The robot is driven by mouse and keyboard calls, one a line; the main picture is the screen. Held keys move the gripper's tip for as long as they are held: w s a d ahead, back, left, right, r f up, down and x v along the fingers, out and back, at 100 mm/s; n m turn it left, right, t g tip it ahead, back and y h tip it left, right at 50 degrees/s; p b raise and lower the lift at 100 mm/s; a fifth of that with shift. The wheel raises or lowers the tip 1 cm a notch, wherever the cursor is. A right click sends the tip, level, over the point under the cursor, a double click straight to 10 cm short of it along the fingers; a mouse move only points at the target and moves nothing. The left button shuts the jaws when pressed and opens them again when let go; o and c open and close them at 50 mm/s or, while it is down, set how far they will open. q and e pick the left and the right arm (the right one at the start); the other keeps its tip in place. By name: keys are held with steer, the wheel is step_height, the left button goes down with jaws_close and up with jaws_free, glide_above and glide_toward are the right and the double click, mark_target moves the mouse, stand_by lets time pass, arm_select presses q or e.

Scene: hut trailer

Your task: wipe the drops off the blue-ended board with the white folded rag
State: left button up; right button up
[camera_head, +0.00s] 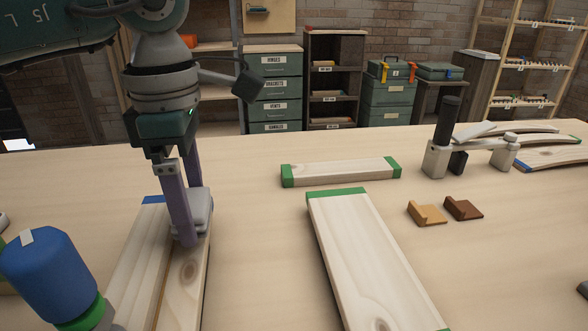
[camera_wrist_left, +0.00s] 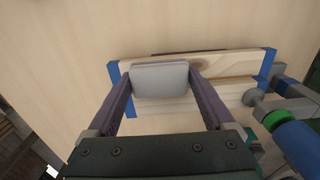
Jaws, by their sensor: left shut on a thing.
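My left gripper (camera_head: 195,216) is shut on the folded rag (camera_head: 203,212), which looks pale grey-white. It holds the rag at the far end of the blue-ended board (camera_head: 137,262). In the left wrist view the rag (camera_wrist_left: 160,80) sits between the two fingers, over the board (camera_wrist_left: 222,65) near its left blue end. The rag looks on or just above the wood; I cannot tell whether it touches. It hides part of the surface. I can make out no drops on the visible wood. My right gripper is not in view.
A blue and green object (camera_head: 48,275) stands close at the left. Two green-ended boards, one short (camera_head: 340,172) and one long (camera_head: 365,255), lie to the right. Two small brown blocks (camera_head: 427,214) and a grey clamp-like tool (camera_head: 440,150) are farther right. Bare tabletop lies between.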

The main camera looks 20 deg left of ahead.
arm_select(q)
steer(key=shift+r+p, duration=1.8)
steer(key=shift+r, duration=1)
